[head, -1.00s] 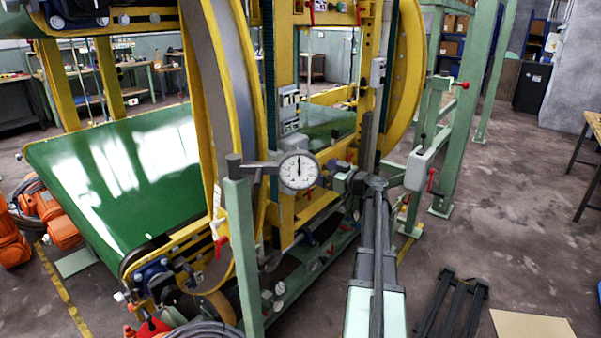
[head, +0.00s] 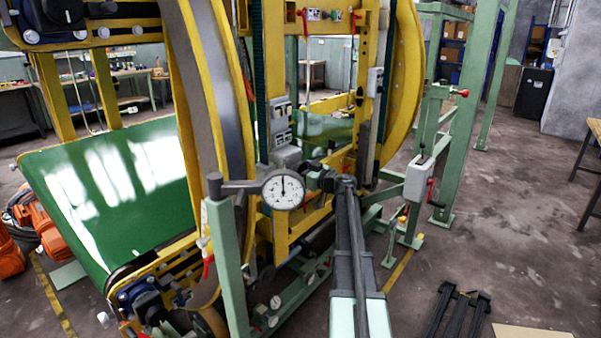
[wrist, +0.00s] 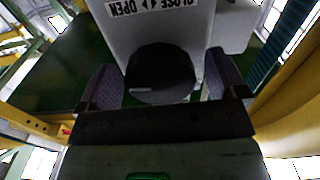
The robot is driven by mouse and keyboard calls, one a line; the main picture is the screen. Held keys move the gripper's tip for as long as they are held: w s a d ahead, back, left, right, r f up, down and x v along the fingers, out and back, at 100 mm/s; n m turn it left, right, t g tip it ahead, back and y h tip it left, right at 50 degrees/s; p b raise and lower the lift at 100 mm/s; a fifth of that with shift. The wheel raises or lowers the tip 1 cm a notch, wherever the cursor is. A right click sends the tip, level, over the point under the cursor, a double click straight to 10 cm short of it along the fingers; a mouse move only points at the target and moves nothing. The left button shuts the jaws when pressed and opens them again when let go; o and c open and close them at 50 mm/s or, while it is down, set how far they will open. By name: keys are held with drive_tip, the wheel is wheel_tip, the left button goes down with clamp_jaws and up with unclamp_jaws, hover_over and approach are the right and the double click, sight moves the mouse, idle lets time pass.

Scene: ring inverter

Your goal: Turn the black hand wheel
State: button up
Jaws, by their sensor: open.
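The black hand wheel (wrist: 157,75) is a round knob with a pale line on its face, on a light grey housing. It sits in the middle of the wrist view, below a label reading CLOSE and OPEN, upside down there. My gripper (wrist: 159,66) is open, with one dark finger on each side of the wheel. A narrow gap shows between the wheel and each finger; I cannot tell how deep the fingers reach. In the head view my gripper (head: 320,177) is at the far end of my arm, just right of the dial gauge. I cannot make out the wheel there.
The white dial gauge (head: 283,190) on a green post (head: 226,270) stands close left of my gripper. The yellow ring frame (head: 405,85) rises behind. Open floor (head: 510,240) lies at the right.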

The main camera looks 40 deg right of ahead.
drive_tip(key=c, duration=0.9)
drive_tip(key=shift+c, duration=0.2)
drive_tip(key=shift+m, duration=0.4)
